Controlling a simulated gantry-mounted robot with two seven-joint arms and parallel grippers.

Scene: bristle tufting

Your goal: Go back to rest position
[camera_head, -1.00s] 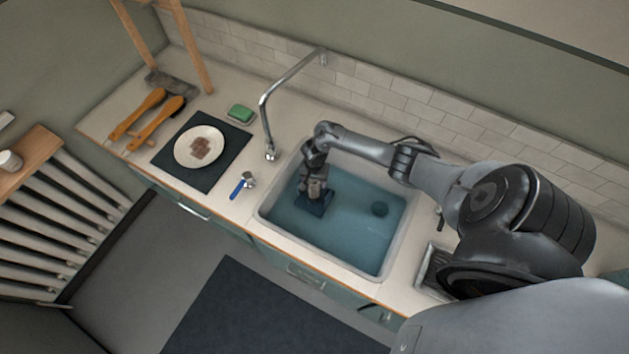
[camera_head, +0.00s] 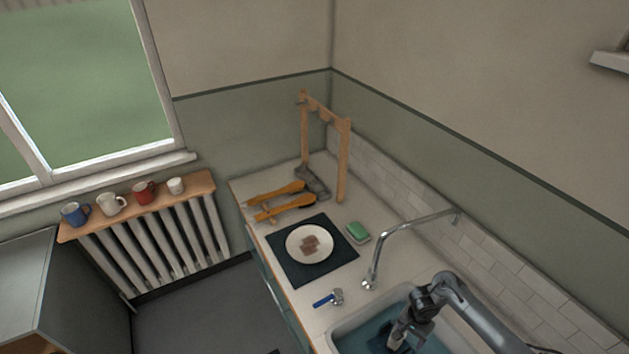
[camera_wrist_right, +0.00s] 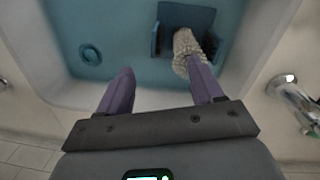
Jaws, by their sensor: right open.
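My right gripper (camera_head: 404,335) shows at the bottom of the head view, pointing down into the sink (camera_head: 345,328), which holds blue water. In the right wrist view its two purple fingers stand apart, so the gripper (camera_wrist_right: 156,66) is open. A pale, knobbly thing (camera_wrist_right: 184,44) shows at the tip of the right-hand finger; I cannot tell whether it touches it. It overlaps a dark blue block-like piece (camera_wrist_right: 172,17) in the sink. My left gripper is in neither view.
The tap (camera_head: 412,222) arches close to my right arm. A dark mat (camera_head: 284,262) with a white plate (camera_head: 296,252), a green sponge (camera_head: 357,231), orange-handled tools (camera_head: 276,192) and a wooden stand (camera_head: 343,165) are on the counter. Mugs (camera_head: 110,204) stand on the shelf above the radiator.

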